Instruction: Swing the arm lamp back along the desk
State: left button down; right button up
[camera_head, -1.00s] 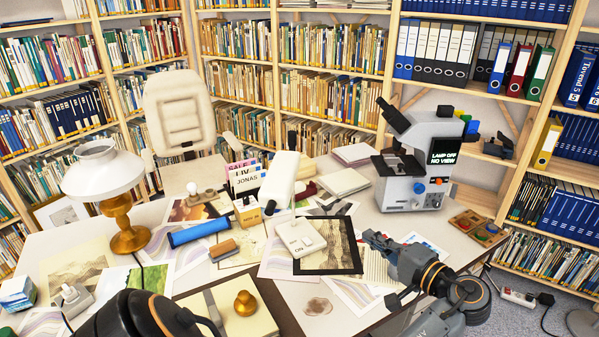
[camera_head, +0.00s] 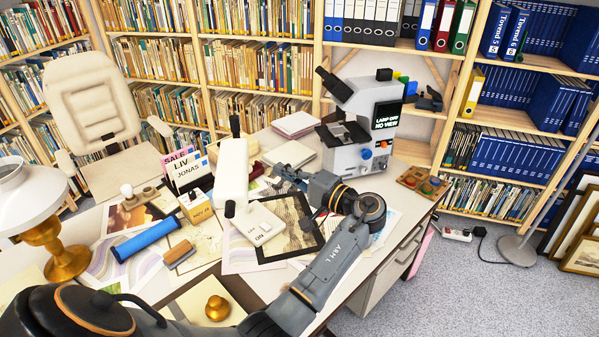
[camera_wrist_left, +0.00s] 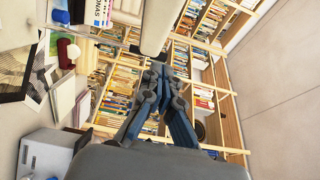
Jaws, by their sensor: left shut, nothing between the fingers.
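The white arm lamp (camera_head: 231,184) stands on the desk, its pale base (camera_head: 260,225) marked ON and a dark knob at its top. My left gripper (camera_head: 281,174) is shut and empty, above the desk to the right of the lamp head, pointing toward it; a small gap seems to remain. In the left wrist view the shut fingers (camera_wrist_left: 157,70) point up toward a white lamp part (camera_wrist_left: 158,22) at the top edge; I cannot tell whether they touch. My right gripper is not in view.
A microscope (camera_head: 362,125) stands right of the gripper. A dark-framed print (camera_head: 290,228) lies below it. A brass lamp (camera_head: 64,250), a blue roll (camera_head: 146,240), a yellow box (camera_head: 196,206) and card dividers (camera_head: 187,170) fill the left. Bookshelves stand behind the desk.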

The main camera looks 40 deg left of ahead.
pick_arm(q)
jog(key=a+p, duration=0.1)
jog(key=s+a, duration=0.1)
jog(key=a, duration=0.1)
jog(key=s+a+p, duration=0.1)
jog(key=a, duration=0.1)
jog(key=shift+s+a+f+p, duration=0.1)
jog(key=shift+s+a+p, duration=0.1)
jog(key=shift+s+p, duration=0.1)
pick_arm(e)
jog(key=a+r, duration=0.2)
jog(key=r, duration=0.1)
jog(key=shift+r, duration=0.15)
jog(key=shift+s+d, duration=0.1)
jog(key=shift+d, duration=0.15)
